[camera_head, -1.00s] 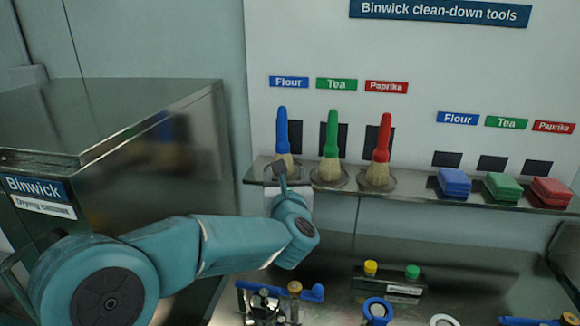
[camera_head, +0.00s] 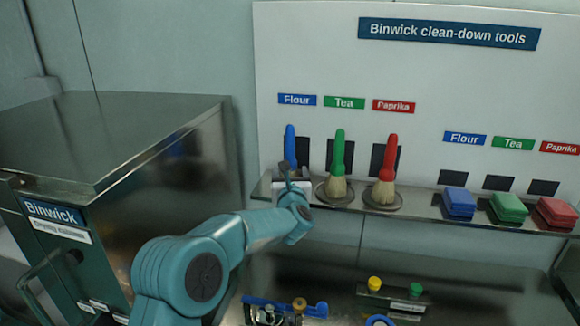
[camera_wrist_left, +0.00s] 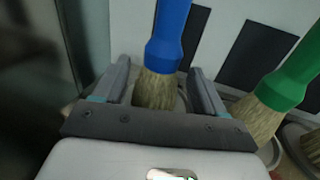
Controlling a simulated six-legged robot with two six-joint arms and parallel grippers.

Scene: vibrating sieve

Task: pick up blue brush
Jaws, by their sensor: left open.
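The blue brush (camera_head: 290,148) stands upright, bristles down, at the left end of the shelf under the blue Flour label. In the head view its lower part is hidden behind my left gripper (camera_head: 291,172). In the left wrist view the blue brush (camera_wrist_left: 168,42) stands between the two fingers of my left gripper (camera_wrist_left: 158,85), which are open on either side of it. A gap shows on both sides of its bristles. My right gripper is not in view.
A green brush (camera_head: 338,165) and a red brush (camera_head: 387,172) stand to the right on the same shelf (camera_head: 420,212). Blue, green and red blocks lie farther right. A metal cabinet (camera_head: 120,130) stands at the left. Blue-handled fittings lie below.

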